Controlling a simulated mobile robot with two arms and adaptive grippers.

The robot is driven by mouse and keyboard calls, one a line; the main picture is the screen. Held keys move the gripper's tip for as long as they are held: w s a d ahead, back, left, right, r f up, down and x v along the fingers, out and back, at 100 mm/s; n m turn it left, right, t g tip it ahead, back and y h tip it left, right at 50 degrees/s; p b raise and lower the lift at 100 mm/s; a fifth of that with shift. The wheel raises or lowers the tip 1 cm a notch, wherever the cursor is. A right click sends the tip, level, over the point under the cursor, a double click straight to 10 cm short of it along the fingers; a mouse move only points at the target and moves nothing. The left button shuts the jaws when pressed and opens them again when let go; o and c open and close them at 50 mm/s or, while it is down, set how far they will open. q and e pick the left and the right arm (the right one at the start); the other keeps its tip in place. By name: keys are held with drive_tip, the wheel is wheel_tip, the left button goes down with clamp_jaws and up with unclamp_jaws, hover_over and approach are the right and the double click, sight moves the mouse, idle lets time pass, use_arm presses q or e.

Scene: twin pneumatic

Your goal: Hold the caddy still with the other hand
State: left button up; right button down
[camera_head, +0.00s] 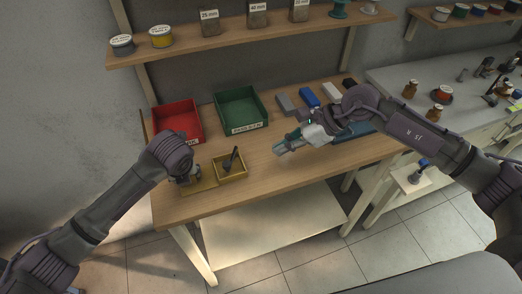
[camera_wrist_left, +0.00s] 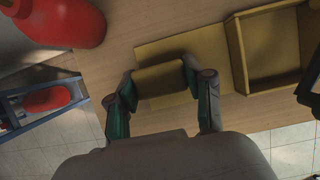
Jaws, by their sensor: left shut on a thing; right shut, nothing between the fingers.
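The caddy is a mustard-yellow piece with an open box (camera_head: 231,176) on its right side and a flat plate (camera_head: 201,186) on its left, near the table's front edge. My left gripper (camera_head: 187,181) is over the plate. In the left wrist view my left gripper (camera_wrist_left: 160,85) is shut on a raised yellow block (camera_wrist_left: 160,78) above the plate (camera_wrist_left: 205,45); the open box (camera_wrist_left: 240,55) is to its right. A dark upright object (camera_head: 233,157) stands in the box. My right gripper (camera_head: 280,149) is shut and empty, to the right of the box and apart from it.
A red bin (camera_head: 198,118) and a green bin (camera_head: 262,100) stand behind the caddy. Grey, blue and white blocks (camera_head: 308,97) lie at the back right. A shelf (camera_head: 230,38) with tins runs above. Bare wood (camera_head: 255,195) lies in front of the box.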

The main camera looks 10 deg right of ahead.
sight(229, 164)
use_arm(q)
drive_tip(key=shift+w, duration=0.1)
use_arm(e)
drive_tip(key=x, duration=0.3)
drive_tip(key=a+r+x, duration=0.1)
drive_tip(key=x, duration=0.7)
drive_tip(key=shift+w+a+r, duration=0.1)
drive_tip(key=shift+w+a, duration=0.1)
drive_tip(key=shift+a, duration=0.2)
drive_tip(key=shift+w+a, duration=0.1)
drive_tip(key=shift+a, duration=0.3)
drive_tip(key=shift+w+a, duration=0.1)
drive_tip(key=shift+a, duration=1.15)
use_arm(q)
drive_tip(key=shift+d, duration=0.1)
use_arm(e)
drive_tip(key=shift+d, duration=0.2)
